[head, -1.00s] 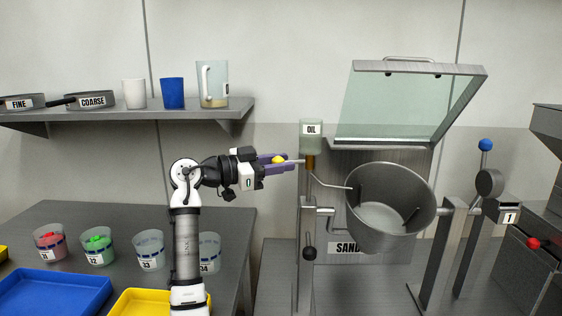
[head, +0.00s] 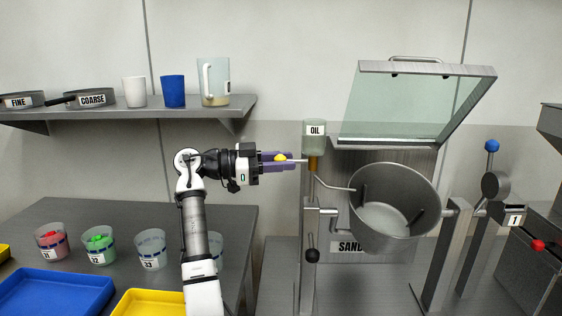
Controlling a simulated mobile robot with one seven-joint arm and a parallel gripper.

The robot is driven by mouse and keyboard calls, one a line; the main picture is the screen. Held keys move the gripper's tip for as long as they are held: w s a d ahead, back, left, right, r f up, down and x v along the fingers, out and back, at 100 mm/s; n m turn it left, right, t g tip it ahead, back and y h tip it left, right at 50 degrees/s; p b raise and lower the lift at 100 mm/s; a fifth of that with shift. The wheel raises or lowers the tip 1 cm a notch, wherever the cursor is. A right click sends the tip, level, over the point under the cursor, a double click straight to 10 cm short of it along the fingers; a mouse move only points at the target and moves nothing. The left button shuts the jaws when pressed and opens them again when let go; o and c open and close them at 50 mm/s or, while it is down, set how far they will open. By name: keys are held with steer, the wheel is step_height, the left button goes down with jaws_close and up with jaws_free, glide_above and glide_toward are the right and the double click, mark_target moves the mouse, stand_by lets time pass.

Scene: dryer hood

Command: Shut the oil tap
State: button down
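The oil tap is the brass valve (head: 313,164) under the oil bottle (head: 315,136), with a thin lever pointing left to a yellow knob (head: 280,158). The lever looks about level. My gripper (head: 284,161) points right, its purple fingers at the yellow knob and partly overlapping it. Whether the fingers press on the knob or only lie around or beside it cannot be made out. A thin spout runs from below the valve to the rim of the metal drum (head: 390,207).
The drum's clear hood (head: 415,100) is raised. A shelf (head: 120,109) with cups and sieves is at upper left. Below it, a table (head: 90,212) holds labelled beakers and trays. A blue-knobbed lever (head: 491,146) stands at right.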

steer(key=c, duration=1.1)
jaws_free()
steer(key=shift+w, duration=0.1)
steer(key=shift+c, duration=0.2)
steer(key=s+a+b, duration=0.2)
steer(key=a+b, duration=0.1)
steer(key=a, duration=1)
steer(key=shift+s+a, duration=0.3)
